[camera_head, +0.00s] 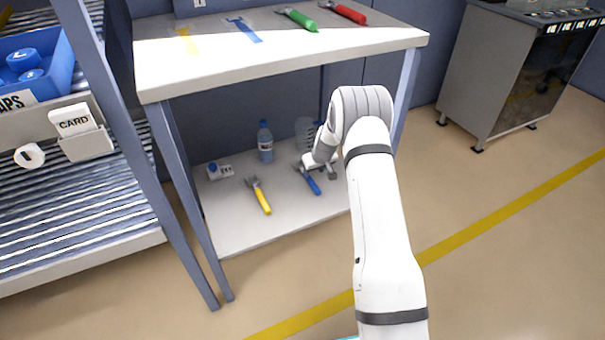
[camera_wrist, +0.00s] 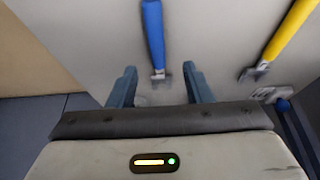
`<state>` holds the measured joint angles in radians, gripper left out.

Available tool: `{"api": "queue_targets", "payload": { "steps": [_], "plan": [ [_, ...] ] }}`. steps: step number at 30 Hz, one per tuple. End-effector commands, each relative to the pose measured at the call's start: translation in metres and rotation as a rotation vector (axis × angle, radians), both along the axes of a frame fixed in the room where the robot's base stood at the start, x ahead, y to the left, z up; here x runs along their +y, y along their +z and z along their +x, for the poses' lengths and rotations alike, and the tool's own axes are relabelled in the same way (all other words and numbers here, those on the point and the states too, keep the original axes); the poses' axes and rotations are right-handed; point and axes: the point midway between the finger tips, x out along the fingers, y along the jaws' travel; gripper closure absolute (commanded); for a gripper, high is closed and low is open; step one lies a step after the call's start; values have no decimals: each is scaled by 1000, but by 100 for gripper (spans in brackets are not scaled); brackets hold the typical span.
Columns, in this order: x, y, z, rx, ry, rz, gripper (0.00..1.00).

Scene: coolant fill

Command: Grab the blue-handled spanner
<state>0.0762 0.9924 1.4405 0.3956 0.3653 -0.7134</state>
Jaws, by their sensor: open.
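The blue-handled spanner (camera_head: 309,180) lies on the lower shelf of the workbench, right of the yellow-handled spanner (camera_head: 260,196). In the wrist view the blue spanner (camera_wrist: 154,40) runs down from the top edge, its metal head lying between the tips of my gripper (camera_wrist: 158,85). My gripper (camera_head: 326,168) is open and empty, with one finger on each side of the head. It appears just above the shelf; the exact height is hard to tell. The yellow spanner also shows at the right of the wrist view (camera_wrist: 286,38).
A water bottle (camera_head: 265,142) and a small white box (camera_head: 220,171) stand on the lower shelf (camera_head: 240,233). A bench leg (camera_head: 407,85) stands to the right.

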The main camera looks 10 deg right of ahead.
Motion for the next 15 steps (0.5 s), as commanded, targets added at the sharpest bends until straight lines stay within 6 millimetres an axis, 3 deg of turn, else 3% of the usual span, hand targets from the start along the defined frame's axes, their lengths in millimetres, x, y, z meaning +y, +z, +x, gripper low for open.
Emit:
{"api": "queue_targets", "payload": {
  "steps": [11, 15],
  "plan": [
    [9, -36, 9, 1, 12, 0, 54],
    [9, -60, 11, 3, 16, 0, 54]
  ]
}}
